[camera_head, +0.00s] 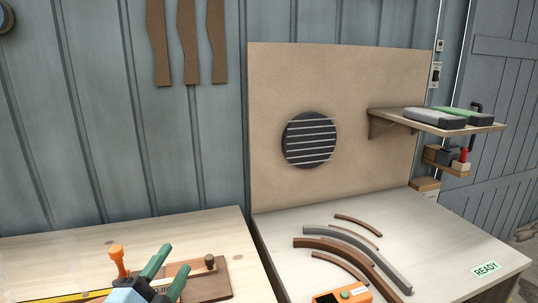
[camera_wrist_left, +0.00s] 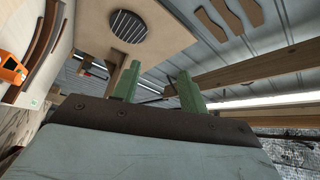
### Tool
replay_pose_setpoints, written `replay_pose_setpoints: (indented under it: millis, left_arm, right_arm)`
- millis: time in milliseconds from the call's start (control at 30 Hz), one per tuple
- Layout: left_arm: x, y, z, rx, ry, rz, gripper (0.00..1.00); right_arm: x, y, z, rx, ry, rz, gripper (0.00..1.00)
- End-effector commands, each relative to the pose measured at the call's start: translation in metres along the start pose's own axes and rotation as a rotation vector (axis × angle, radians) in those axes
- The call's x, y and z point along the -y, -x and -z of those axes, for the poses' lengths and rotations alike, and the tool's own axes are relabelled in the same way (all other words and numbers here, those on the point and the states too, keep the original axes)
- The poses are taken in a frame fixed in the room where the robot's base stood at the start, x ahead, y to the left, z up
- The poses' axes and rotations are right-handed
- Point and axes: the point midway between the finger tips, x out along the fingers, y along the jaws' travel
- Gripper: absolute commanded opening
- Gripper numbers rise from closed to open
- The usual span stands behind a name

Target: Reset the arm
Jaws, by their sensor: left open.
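My left gripper (camera_head: 168,272) shows at the bottom left of the head view, with two green fingers apart and nothing between them. It is over the left worktable (camera_head: 200,228), in front of a brown wooden block with a peg (camera_head: 207,284). The gripper's fingers also show in the left wrist view (camera_wrist_left: 158,88), spread apart and empty, pointing toward the wall. My right gripper is in neither view.
Several curved strips (camera_head: 360,250) lie on the right worktable (camera_head: 460,235) beside an orange device (camera_head: 328,298) and a READY label (camera_head: 486,268). An orange-handled tool (camera_head: 117,260) stands near the left gripper. A shelf (camera_head: 440,126) juts from the back board (camera_head: 350,80).

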Motion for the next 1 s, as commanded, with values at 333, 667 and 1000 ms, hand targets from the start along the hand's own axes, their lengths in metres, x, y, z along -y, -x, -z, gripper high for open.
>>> replay_pose_setpoints:
  millis: [333, 667, 1000]
  left_arm:
    - [-0.116, 0.140, -0.091, 0.817, 0.640, -0.411, 0.43]
    - [-0.168, 0.265, -0.075, 1.269, 0.909, -0.718, 0.43]
    - [-0.245, 0.279, -0.105, 1.342, 0.918, -0.780, 0.43]
  right_arm:
    - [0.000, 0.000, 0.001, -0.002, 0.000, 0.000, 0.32]
    - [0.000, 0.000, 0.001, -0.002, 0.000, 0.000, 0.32]
    - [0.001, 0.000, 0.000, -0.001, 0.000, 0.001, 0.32]
